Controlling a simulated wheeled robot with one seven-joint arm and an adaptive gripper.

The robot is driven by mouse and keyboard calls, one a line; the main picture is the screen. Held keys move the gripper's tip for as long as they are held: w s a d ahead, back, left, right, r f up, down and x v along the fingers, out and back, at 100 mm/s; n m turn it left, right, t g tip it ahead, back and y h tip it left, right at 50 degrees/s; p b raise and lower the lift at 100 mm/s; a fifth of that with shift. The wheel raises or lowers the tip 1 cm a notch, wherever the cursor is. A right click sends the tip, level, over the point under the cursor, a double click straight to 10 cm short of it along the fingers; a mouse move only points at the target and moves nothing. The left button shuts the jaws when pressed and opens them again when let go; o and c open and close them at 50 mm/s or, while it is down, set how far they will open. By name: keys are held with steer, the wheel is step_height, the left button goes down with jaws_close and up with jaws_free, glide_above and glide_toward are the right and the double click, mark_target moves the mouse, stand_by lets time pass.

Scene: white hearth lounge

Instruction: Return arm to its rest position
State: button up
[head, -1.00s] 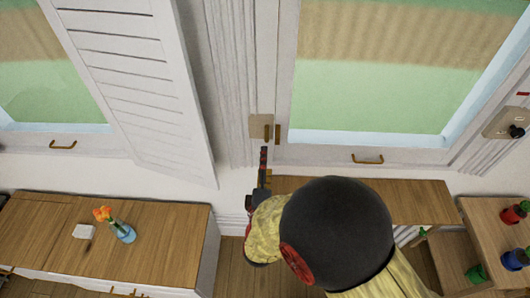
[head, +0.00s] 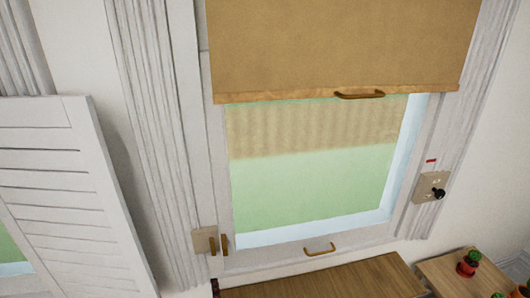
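Only a small dark tip (head: 214,287) shows at the bottom edge in the head view, just below the window's lower left corner. It looks like the end of my gripper, with the rest of my arm out of the picture. Its fingers cannot be made out, so I cannot tell whether it is open or shut, or whether it holds anything. It appears apart from the brass latch (head: 218,244) above it.
A tan blind (head: 345,45) with a brass handle covers the window's upper part. A white louvred shutter (head: 70,190) stands at left. A wall plate with a black knob (head: 438,193) is at right. Below are a wooden top (head: 330,280) and a red pot (head: 467,266).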

steer(key=s+a+f+m+g, duration=0.2)
steer(key=s+f+m+g, duration=0.1)
steer(key=s+f+g, duration=0.4)
steer(key=s+d+m+g, duration=0.3)
steer(key=s, duration=0.2)
steer(key=s+d+r+m+h, duration=0.2)
steer(key=d+r+m, duration=0.4)
steer(key=d+r, duration=0.8)
steer(key=s+d+r+m+h, duration=0.2)
steer(key=d+r+m, duration=0.4)
steer(key=d+r, duration=0.9)
steer(key=shift+s+d+r+t+h, duration=0.25)
steer(key=shift+s+d, duration=0.65)
steer(key=shift+d, duration=1.85)
steer(key=shift+f, duration=0.1)
steer(key=shift+c, duration=1)
